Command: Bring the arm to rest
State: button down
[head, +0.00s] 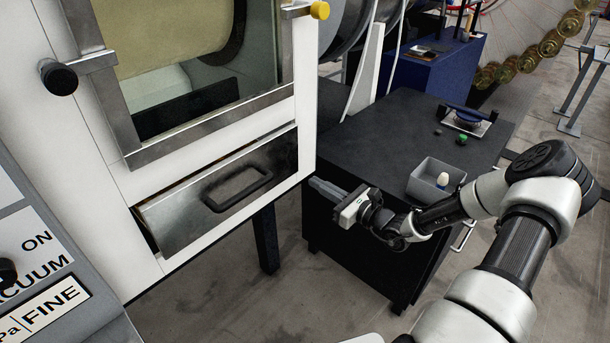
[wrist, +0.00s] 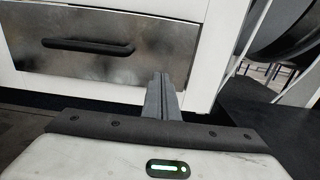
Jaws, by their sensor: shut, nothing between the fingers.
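My gripper (head: 325,189) is shut and empty. In the head view it is held out to the left from my arm, in front of the black cabinet and to the right of the metal drawer (head: 185,225). In the wrist view the closed fingers (wrist: 161,98) point toward the white cabinet, just below and right of the drawer front (wrist: 105,62). The fingers look apart from the drawer and its dark handle (head: 238,188). My arm is bent at the elbow on the right side of the head view.
The white machine (head: 80,160) with a window stands at the left. The black cabinet (head: 380,135) bears a grey bin (head: 424,181) with a white object in it, a small green item (head: 462,139) and a dark device on a plate (head: 468,120). A blue cabinet (head: 430,80) stands behind.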

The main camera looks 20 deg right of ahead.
jog(key=s+a+r+n+g+h+b, duration=0.15)
jog(key=s+a+r+n+g, duration=0.25)
jog(key=s+a+n+g, duration=0.45)
jog(key=s+a+r+n+g+h, duration=0.2)
jog(key=s+a+r+n+g, duration=0.3)
jog(key=s+n, duration=0.65)
jog(key=s+d+r+n+t+h+p, duration=0.1)
jog(key=s+d+r+n+t+h, duration=0.15)
jog(key=s+r+n, duration=0.4)
jog(key=s+d+r+n+t+h+p, duration=0.1)
jog(key=s+d+r+n+h, duration=0.2)
jog(key=r, duration=0.6)
notch_tip(320, 180, up, 13)
jog(key=s+p, duration=0.1)
jog(key=p, duration=1.1)
jog(key=shift+s+a+h, duration=0.3)
jog(key=shift+s+a, duration=0.05)
jog(key=shift+a, duration=0.1)
